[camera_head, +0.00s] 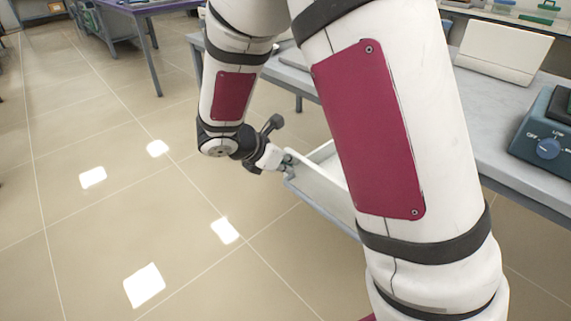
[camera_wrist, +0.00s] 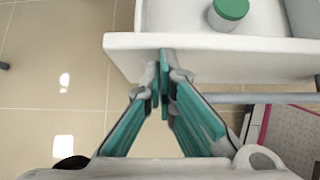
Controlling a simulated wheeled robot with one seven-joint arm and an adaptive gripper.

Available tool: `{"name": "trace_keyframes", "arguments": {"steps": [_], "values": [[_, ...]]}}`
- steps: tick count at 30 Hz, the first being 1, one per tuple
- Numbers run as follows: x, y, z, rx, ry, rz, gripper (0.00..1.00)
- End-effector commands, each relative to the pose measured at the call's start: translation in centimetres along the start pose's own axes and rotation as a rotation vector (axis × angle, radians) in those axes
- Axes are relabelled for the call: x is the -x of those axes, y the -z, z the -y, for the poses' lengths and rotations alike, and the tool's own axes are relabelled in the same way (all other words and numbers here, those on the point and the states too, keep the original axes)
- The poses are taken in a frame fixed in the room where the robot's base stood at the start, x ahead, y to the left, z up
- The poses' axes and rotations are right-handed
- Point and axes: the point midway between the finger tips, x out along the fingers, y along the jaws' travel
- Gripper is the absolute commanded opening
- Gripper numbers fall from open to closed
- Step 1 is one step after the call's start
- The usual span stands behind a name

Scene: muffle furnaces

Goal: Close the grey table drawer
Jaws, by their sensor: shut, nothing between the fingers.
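The grey table drawer (camera_head: 322,188) is pulled out below the edge of the grey table (camera_head: 508,168). In the head view it is partly hidden behind my arm. My gripper (camera_head: 287,160) is at the drawer's front end. In the wrist view the drawer's pale front panel (camera_wrist: 225,52) crosses the upper half. The teal fingers of my gripper (camera_wrist: 164,85) are together and empty, with their tips at the front panel near its left end. I cannot tell whether they press on it.
A green-lidded jar (camera_wrist: 230,12) stands inside the drawer. On the table are a blue device with a dial (camera_head: 548,148) and a white laptop-like panel (camera_head: 503,50). A purple-topped table (camera_head: 140,8) stands at the far left. The tiled floor (camera_head: 90,230) left of the drawer is clear.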

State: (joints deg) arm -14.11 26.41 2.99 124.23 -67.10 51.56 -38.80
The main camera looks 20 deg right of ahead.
Motion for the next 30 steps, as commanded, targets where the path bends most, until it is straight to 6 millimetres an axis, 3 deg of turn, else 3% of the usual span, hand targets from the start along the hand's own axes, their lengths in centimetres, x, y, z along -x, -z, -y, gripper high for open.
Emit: {"name": "trace_keyframes", "arguments": {"steps": [8,21,30], "values": [[-3.5,-3.5,0.1,-0.004,0.005,0.002,0.00],[-11.5,-11.7,0.1,-0.003,0.004,0.002,0.00],[-15.1,-15.2,0.1,0.000,0.001,0.000,0.00]]}}
